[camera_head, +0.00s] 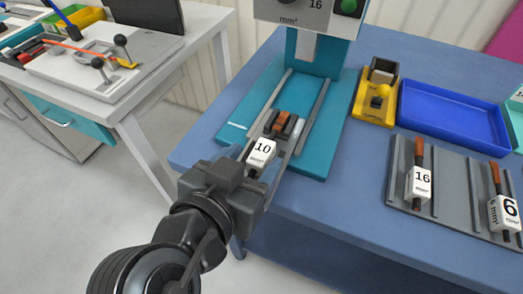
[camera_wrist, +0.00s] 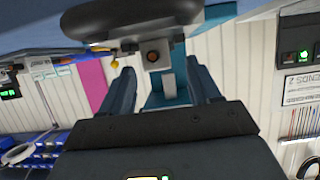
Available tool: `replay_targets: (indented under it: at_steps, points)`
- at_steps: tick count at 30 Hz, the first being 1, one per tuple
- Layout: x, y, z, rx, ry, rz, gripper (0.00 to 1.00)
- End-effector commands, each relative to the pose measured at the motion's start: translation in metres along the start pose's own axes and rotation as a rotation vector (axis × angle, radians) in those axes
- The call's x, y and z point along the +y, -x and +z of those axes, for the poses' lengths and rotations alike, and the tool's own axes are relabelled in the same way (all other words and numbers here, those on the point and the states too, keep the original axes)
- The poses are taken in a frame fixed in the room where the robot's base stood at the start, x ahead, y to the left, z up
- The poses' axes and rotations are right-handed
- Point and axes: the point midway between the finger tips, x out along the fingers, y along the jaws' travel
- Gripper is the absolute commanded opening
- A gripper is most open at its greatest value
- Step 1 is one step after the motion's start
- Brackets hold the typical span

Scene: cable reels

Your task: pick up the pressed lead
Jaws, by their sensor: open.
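The pressed lead shows in the head view as a white tag (camera_head: 262,153) marked 10, with brown and dark parts (camera_head: 281,123) behind it on the teal press base (camera_head: 313,155). My gripper (camera_head: 257,168) is at the front edge of the press, right at the tag. In the wrist view my gripper (camera_wrist: 162,76) has its two fingers apart, with a grey block with a round copper-coloured end (camera_wrist: 153,57) showing between and beyond the tips. Contact with the lead cannot be told. My wrist hides the near end of the lead.
The press head (camera_head: 307,14) overhangs the base. To the right are a yellow holder (camera_head: 363,108), a blue tray (camera_head: 455,143) and a grey rack (camera_head: 450,168) with leads tagged 16 (camera_head: 419,184) and 6 (camera_head: 504,213). A white side table (camera_head: 180,62) stands at left.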

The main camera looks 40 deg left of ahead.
Motion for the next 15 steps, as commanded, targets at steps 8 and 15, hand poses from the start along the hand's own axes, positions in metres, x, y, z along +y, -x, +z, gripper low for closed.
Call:
replay_targets:
  at_steps: [8,15]
  points:
    - [0.001,-0.026,-0.001,0.0,0.0,0.0,0.62]
    - [0.001,-0.026,-0.001,0.0,0.0,-0.001,0.59]
